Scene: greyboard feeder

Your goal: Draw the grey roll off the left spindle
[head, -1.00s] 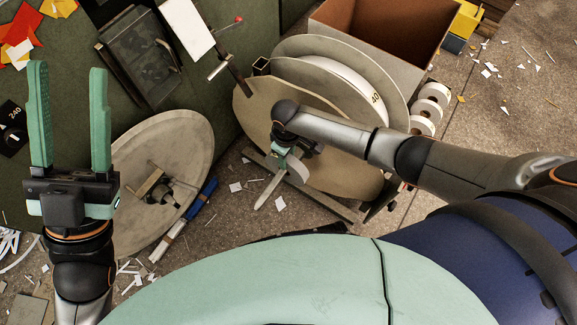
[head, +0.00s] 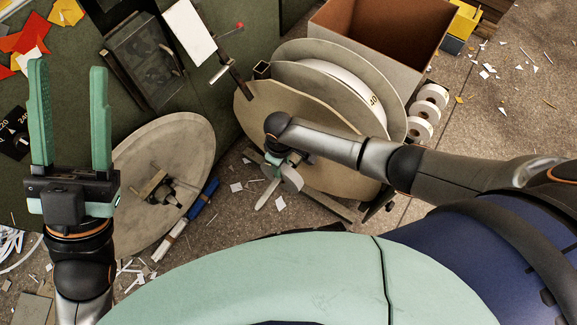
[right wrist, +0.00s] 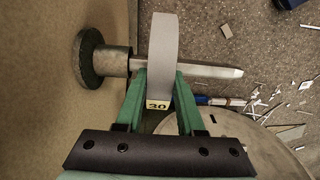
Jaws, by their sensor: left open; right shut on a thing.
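A narrow grey roll (right wrist: 163,48) with a yellow 30 label sits around a metal spindle (right wrist: 215,71) in the right wrist view. My right gripper (right wrist: 160,80) is shut on the roll, one green finger on each side face. In the head view the roll (head: 292,178) shows low in front of a large tan disc (head: 262,108), partly hidden by my right gripper (head: 283,168). My left gripper (head: 70,75) is open and empty.
A round plate (head: 190,140) with its own hub stands lower left, a blue-and-white bar (head: 203,200) beside it. A large reel (head: 330,75) and open box (head: 385,35) stand behind. Small white rolls (head: 425,110) are at right. Paper scraps litter the floor.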

